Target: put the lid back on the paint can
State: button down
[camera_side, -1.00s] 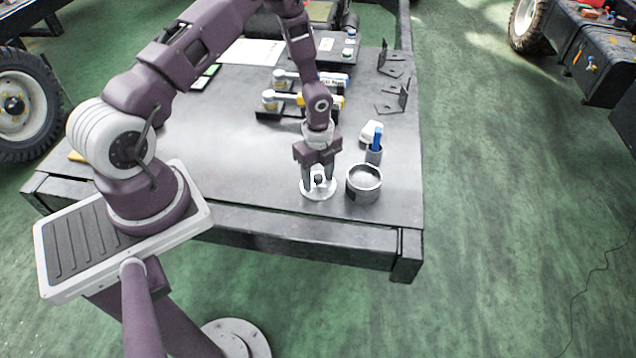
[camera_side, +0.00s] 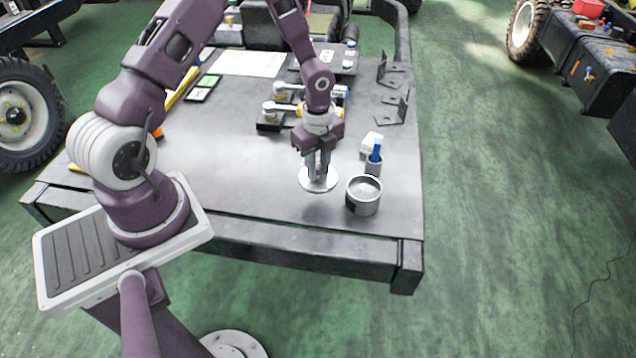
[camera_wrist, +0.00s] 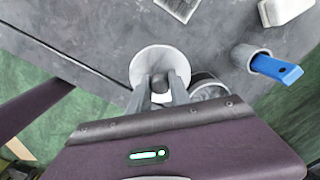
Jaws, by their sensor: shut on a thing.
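The lid is a pale round disc (camera_side: 318,180) with a dark knob, on the right part of the bench in the side view. My gripper (camera_side: 318,174) points down and is shut on the lid's knob. In the wrist view the lid (camera_wrist: 158,62) shows beyond my fingertips (camera_wrist: 160,84). Whether the lid touches the bench or hangs just above it is hard to tell. The open grey paint can (camera_side: 363,197) stands upright just right of the lid. In the wrist view the can (camera_wrist: 208,86) is partly hidden behind my gripper.
A small cup with a blue-handled tool (camera_side: 375,157) and a white block (camera_side: 371,140) stand behind the can. Black angle brackets (camera_side: 392,107) lie farther back. Valve-like parts (camera_side: 285,112) stand behind my gripper.

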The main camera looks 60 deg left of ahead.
jog(key=r, duration=0.1)
jog(key=w+d+r, duration=0.1)
jog(key=shift+w+r, duration=0.2)
jog(key=shift+r, duration=0.15)
jog(key=w+d+r, duration=0.3)
jog(key=w+d, duration=0.4)
jog(key=shift+s+d+f, duration=0.1)
jog(key=shift+f, duration=3.1)
jog(key=shift+f, duration=0.15)
jog(key=c, duration=0.6)
grip_release()
jog(key=shift+c, duration=0.2)
